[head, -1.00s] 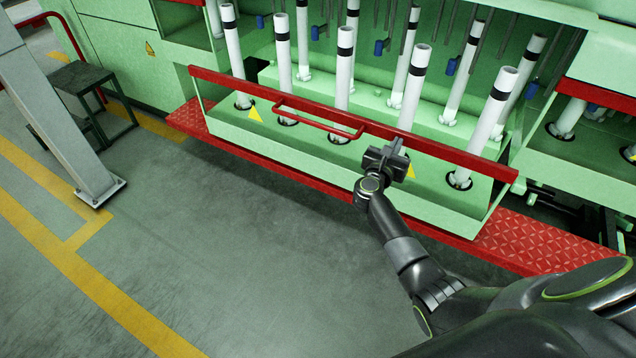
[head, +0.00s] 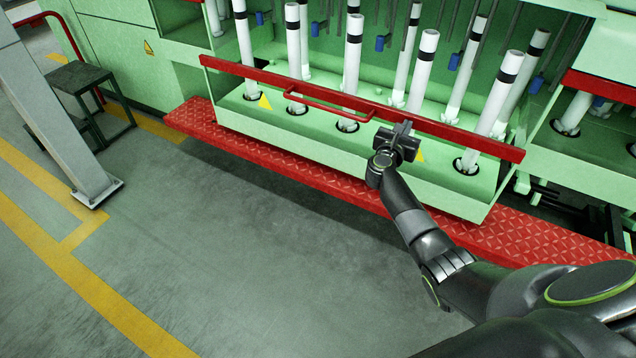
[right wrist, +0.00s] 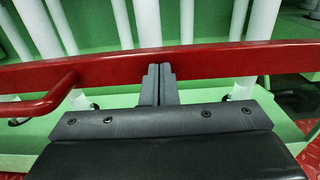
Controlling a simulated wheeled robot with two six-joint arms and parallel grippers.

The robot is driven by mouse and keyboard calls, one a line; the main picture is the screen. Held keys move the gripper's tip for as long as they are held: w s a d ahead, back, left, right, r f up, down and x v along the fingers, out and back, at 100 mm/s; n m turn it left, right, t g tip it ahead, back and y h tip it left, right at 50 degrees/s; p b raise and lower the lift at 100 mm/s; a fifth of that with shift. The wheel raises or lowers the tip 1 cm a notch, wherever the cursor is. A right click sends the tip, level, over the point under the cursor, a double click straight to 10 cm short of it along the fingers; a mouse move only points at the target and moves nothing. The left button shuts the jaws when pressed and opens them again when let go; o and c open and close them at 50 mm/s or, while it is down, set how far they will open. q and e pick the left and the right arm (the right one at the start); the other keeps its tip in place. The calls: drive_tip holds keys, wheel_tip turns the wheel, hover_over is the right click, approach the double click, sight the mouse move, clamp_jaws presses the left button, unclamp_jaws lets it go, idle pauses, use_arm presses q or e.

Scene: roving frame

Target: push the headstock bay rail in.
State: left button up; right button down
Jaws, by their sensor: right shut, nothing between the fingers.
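The headstock bay rail is a long red bar (head: 455,130) across the front of a green bay tray (head: 330,147). A thin red handle (head: 318,104) is fixed to its left-middle part. In the right wrist view the rail (right wrist: 230,60) crosses the whole width, with the handle (right wrist: 40,103) at left. My right gripper (head: 403,132) is at the rail, right of the handle. In the right wrist view its fingers (right wrist: 159,82) are together, with the tips against or very close to the rail's front face. My left gripper is not in view.
White tubes with black bands (head: 353,60) stand in the tray. A red tread-plate step (head: 290,167) runs beneath it. A grey post (head: 60,130) and a dark stool (head: 90,95) stand at left. The grey floor (head: 220,240) in front is open.

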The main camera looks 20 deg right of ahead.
sight(411, 118)
drive_tip(key=shift+b+x, duration=2.55)
drive_tip(key=shift+x, duration=1.2)
drive_tip(key=shift+s+a+r+p, duration=0.1)
drive_tip(key=shift+s+a+p, duration=0.3)
drive_tip(key=shift+p, duration=0.3)
drive_tip(key=shift+p+v, duration=0.7)
drive_tip(key=shift+v, duration=0.2)
drive_tip(key=p+v, duration=0.2)
drive_tip(key=v, duration=0.3)
drive_tip(key=shift+p, duration=0.4)
